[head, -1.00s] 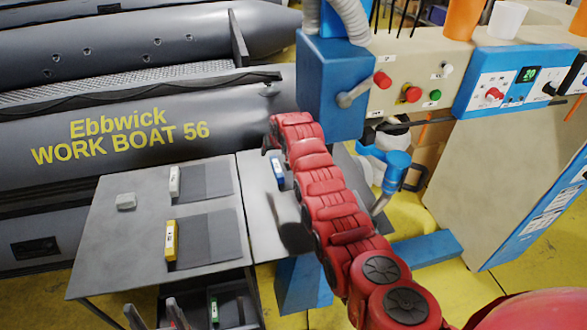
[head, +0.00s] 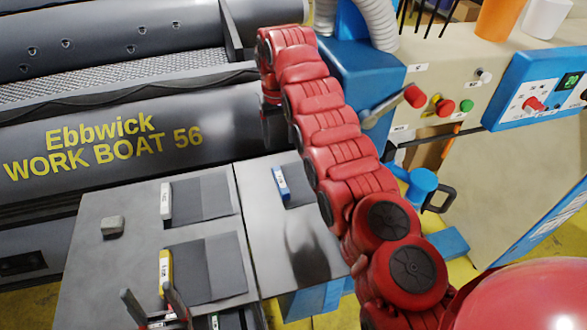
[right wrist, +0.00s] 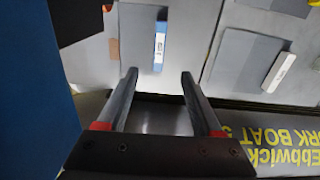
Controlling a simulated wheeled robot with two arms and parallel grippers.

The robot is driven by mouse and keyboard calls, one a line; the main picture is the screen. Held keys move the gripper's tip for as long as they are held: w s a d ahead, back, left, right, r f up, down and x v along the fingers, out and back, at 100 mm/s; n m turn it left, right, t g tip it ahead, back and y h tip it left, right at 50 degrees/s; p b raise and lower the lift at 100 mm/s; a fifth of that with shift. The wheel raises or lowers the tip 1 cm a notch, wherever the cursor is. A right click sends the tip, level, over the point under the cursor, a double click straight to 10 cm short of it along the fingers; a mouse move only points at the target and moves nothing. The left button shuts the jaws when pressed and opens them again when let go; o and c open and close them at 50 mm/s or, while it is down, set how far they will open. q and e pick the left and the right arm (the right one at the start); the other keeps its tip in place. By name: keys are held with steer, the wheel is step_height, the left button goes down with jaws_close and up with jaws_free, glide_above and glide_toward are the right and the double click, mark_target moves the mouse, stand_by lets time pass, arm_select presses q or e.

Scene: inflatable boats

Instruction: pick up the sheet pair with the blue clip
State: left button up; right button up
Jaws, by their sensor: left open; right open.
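The sheet pair with the blue clip (head: 281,182) lies flat on the light right part of the table, its dark sheets (head: 303,188) partly behind my right arm in the head view. In the right wrist view the blue clip (right wrist: 159,46) sits on the edge of its grey sheet (right wrist: 137,35), just ahead of the fingertips. My right gripper (right wrist: 159,75) is open and empty there, apart from the clip; its fingers are mostly hidden in the head view. My left gripper (head: 148,296) is open at the front of the table, near the yellow clip.
Sheet pairs with a white clip (head: 166,201) and a yellow clip (head: 165,271) lie on the grey table (head: 88,262). A grey block (head: 113,227) lies at left. The boat and a blue machine stand behind.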

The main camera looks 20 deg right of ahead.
glide_above(280, 179)
steer(key=f, duration=0.8)
steer(key=s+f, duration=0.1)
steer(key=f, duration=0.3)
steer(key=shift+w+f+b, duration=0.15)
steer(key=shift+f+b, duration=0.25)
steer(key=shift+b, duration=0.25)
steer(key=f+b, duration=0.2)
steer(key=b, duration=0.1)
steer(key=f+b, duration=0.1)
steer(key=f, duration=0.1)
steer(key=shift+w, duration=0.25)
steer(key=shift+f+b, duration=0.15)
steer(key=shift+b, duration=0.15)
steer(key=shift+c, duration=0.7)
jaws_close()
